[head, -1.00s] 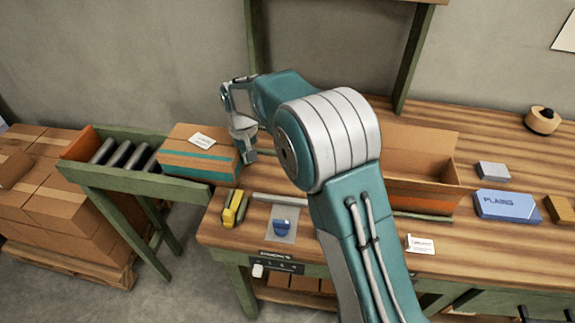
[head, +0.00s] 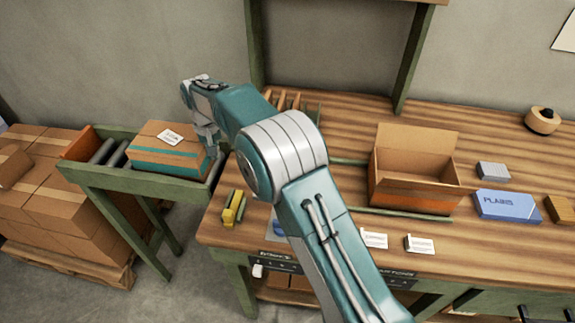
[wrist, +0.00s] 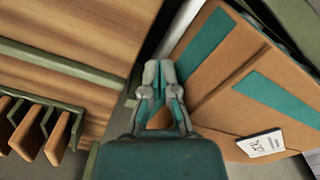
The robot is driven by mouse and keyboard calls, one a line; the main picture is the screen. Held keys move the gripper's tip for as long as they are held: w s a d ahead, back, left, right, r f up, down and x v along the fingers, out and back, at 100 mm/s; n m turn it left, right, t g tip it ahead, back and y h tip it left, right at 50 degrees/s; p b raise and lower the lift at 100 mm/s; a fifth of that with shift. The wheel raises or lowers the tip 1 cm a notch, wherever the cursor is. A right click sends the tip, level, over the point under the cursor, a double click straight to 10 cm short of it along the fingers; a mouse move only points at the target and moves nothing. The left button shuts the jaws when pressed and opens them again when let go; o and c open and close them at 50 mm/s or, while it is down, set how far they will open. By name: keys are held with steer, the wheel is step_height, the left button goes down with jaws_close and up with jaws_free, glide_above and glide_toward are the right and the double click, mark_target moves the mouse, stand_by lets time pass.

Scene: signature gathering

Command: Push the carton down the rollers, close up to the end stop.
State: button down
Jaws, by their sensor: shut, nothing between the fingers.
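The closed carton (head: 165,152), brown with a teal band and a white label on top, lies on the roller conveyor (head: 140,185) left of the bench. Bare rollers (head: 108,150) show between it and the orange end stop (head: 80,146) at the far left. My gripper (head: 212,150) is shut and empty at the carton's right side. In the wrist view the shut fingers (wrist: 163,78) are beside the carton (wrist: 225,85). I cannot tell whether they touch it.
An open carton (head: 415,165) stands on the bench (head: 480,250), with a blue box (head: 507,204) to its right. A yellow-black item (head: 233,207) lies near the bench's left edge. Stacked cartons (head: 60,225) stand on a pallet beyond the conveyor. Wooden dividers (wrist: 38,130) show in the wrist view.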

mark_target(192, 142)
steer(key=shift+w+a, duration=0.2)
steer(key=shift+a, duration=0.8)
steer(key=shift+w+a, duration=0.2)
steer(key=shift+a, duration=0.75)
steer(key=shift+w+a, duration=0.2)
steer(key=shift+a, duration=0.8)
steer(key=shift+d+r, duration=0.1)
